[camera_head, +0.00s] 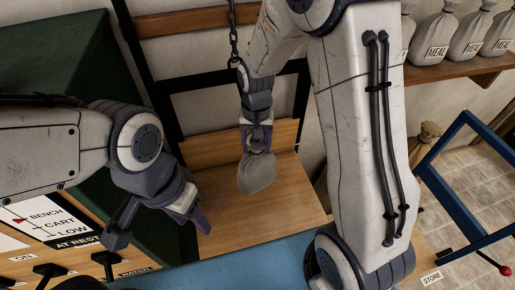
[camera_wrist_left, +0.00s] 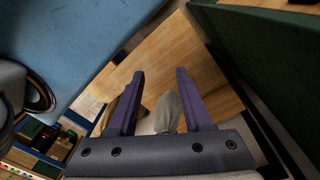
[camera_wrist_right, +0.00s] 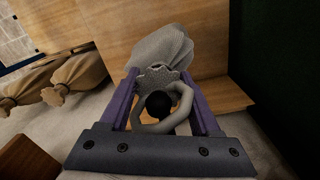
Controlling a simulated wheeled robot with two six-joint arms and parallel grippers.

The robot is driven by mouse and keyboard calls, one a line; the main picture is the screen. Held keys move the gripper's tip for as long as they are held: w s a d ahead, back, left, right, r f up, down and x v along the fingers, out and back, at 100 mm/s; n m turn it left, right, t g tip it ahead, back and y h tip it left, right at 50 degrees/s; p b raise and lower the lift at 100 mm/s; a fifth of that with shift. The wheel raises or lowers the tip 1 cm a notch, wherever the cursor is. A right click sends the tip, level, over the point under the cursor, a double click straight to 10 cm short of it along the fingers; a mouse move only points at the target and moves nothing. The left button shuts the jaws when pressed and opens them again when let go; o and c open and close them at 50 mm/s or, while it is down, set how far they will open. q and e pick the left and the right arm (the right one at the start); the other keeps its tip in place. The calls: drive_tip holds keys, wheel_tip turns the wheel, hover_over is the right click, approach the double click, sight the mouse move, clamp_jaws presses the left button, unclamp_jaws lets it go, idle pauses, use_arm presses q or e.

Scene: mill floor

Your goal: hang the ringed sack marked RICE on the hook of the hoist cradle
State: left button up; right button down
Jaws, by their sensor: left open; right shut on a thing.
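A grey sack (camera_head: 256,174) hangs below my right gripper (camera_head: 258,135), in front of the wooden boards; no marking on it is readable. In the right wrist view my right gripper (camera_wrist_right: 163,100) is shut on the neck and pale ring (camera_wrist_right: 183,97) of the sack (camera_wrist_right: 163,46). A dark round thing (camera_wrist_right: 158,103) shows inside the ring; I cannot tell whether it is the hook. A chain (camera_head: 233,40) hangs just behind my right wrist; its lower end is hidden. My left gripper (camera_head: 195,218) is open and empty, low and left of the sack.
A green cabinet (camera_head: 60,55) and a lever panel (camera_head: 60,222) stand at left. Sacks marked MEAL (camera_head: 434,38) stand on a shelf at upper right. A blue frame (camera_head: 480,140) with a red knob is at right. Brown sacks (camera_wrist_right: 75,70) show in the right wrist view.

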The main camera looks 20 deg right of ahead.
drive_tip(key=shift+w, duration=1)
drive_tip(key=shift+w+f+b, duration=0.3)
drive_tip(key=shift+w+f, duration=0.4)
drive_tip(key=shift+f, duration=0.2)
